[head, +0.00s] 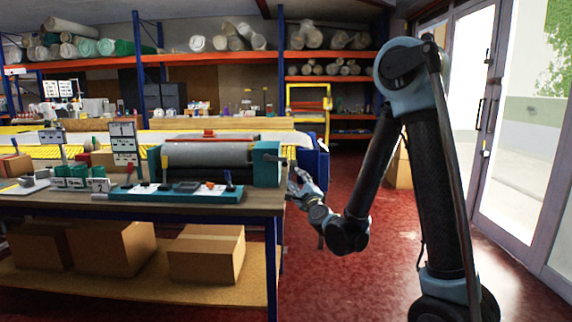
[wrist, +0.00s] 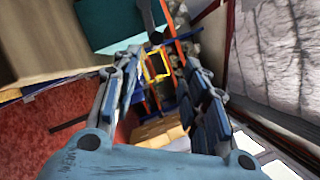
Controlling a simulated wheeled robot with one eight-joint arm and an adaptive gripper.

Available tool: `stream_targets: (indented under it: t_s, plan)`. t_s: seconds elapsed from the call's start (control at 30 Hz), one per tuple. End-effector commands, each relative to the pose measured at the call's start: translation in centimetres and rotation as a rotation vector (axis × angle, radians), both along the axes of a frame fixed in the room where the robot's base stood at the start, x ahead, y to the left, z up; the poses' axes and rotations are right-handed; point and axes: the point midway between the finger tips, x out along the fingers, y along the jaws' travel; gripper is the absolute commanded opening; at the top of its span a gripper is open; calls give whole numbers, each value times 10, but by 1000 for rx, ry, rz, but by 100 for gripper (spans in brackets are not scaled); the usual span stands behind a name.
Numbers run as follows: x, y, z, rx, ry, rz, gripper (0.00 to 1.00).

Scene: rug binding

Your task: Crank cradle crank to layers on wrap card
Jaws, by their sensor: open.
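The cradle holds a grey roller (head: 205,155) between teal end blocks on the right part of the bench. Its right end block (head: 266,164) also shows at the top of the wrist view (wrist: 108,22). A dark crank (wrist: 149,20) sticks out from that block, with a rounded knob at its end. In the head view the crank is small and partly merged with my gripper. My gripper (head: 299,178) is just right of the block, beyond the bench end. In the wrist view its fingers (wrist: 158,70) are apart and empty, with the crank beyond them. A white card (head: 124,142) stands left of the roller; its print is unreadable.
A teal tool tray (head: 185,194) lies in front of the roller. The wooden bench (head: 255,203) ends close to my gripper. Cardboard boxes (head: 207,254) stand on its lower shelf. Red floor (head: 325,285) is open right of the bench; glass doors stand farther right.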

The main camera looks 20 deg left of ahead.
Motion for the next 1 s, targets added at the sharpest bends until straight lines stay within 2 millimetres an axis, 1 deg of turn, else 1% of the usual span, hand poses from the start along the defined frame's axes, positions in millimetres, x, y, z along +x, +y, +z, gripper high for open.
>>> stream_targets:
  t_s: [0.17,0.7,0.9,1.0]
  plan:
    - [22,13,6,-2,-1,-3,40]
    - [101,64,26,-3,0,-1,40]
    - [124,79,31,-3,0,-1,40]
    - [131,83,33,-4,-1,-1,40]
